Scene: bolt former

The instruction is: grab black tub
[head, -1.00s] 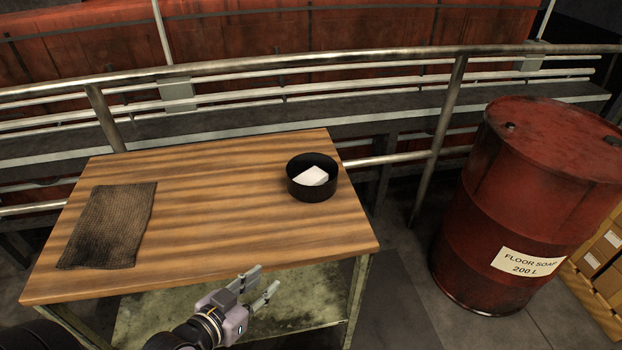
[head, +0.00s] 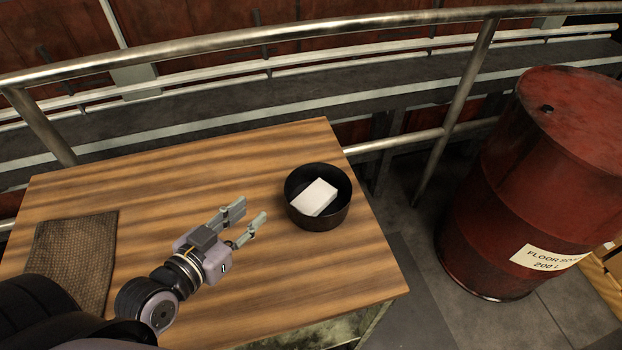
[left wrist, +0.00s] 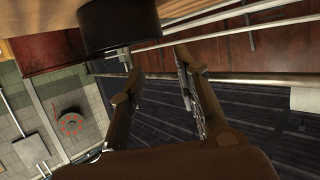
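The black tub (head: 318,218) is a round, low, open container standing upright near the right end of the wooden table (head: 150,160). A white block (head: 314,197) lies inside it. My left gripper (head: 249,221) is open and empty, to the left of the tub and apart from it, with its fingers pointing toward it. In the left wrist view the tub (left wrist: 118,25) shows at the top, beyond the open fingers (left wrist: 157,62). My right gripper is not in view.
A dark woven cloth (head: 75,255) lies at the table's left. A metal railing (head: 250,38) runs behind the table. A red drum (head: 530,190) labelled floor soap stands to the right.

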